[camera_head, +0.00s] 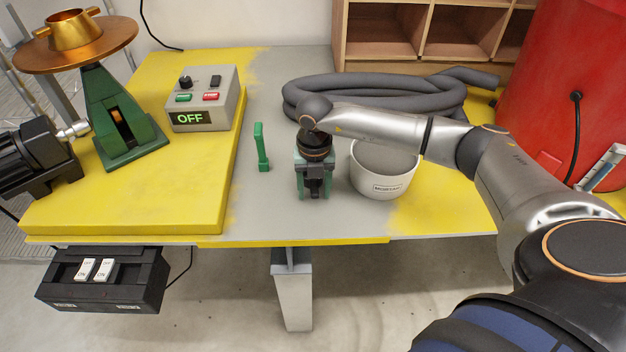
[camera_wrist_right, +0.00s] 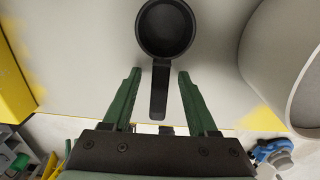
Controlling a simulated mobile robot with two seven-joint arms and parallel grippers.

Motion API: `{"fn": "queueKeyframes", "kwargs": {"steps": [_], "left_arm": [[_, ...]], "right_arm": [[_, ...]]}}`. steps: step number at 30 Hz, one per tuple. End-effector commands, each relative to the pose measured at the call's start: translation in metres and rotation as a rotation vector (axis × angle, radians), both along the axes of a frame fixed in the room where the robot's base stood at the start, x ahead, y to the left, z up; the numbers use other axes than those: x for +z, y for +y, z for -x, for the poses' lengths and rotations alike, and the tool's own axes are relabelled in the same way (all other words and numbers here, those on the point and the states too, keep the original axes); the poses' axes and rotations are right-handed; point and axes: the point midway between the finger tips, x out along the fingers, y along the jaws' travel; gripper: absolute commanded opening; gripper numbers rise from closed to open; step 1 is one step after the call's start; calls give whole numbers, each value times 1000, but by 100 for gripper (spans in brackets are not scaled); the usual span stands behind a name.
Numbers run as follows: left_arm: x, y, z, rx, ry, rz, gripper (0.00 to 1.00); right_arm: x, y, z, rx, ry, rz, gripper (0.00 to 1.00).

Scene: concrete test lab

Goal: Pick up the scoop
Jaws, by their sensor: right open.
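The scoop (camera_wrist_right: 166,28) is black, with a round cup and a straight handle, and lies on the grey part of the table in the right wrist view. My right gripper (camera_wrist_right: 160,73) is open, with one green finger on each side of the handle. The handle lies between the fingers in the picture; no contact shows, and I cannot tell the height gap. In the head view my right gripper (camera_head: 314,190) points down at the table's middle, and the scoop is hidden behind it and the wrist. My left gripper is not in view.
A white pot (camera_head: 383,180) stands just right of my gripper. A coiled grey hose (camera_head: 300,97) lies behind. A control box (camera_head: 203,98) reading OFF sits on the yellow raised plate (camera_head: 120,205) at left.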

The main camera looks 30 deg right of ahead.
Motion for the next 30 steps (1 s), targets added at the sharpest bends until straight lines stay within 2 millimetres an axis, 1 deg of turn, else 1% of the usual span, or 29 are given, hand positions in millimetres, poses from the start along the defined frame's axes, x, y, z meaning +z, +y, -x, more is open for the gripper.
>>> {"fn": "queueKeyframes", "kwargs": {"steps": [1,2,17,30], "left_arm": [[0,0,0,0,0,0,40],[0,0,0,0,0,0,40],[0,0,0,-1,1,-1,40],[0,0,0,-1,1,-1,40]], "right_arm": [[0,0,0,0,0,0,59],[0,0,0,0,0,0,56],[1,0,0,0,-1,0,0],[1,0,0,-1,-1,0,0]]}}
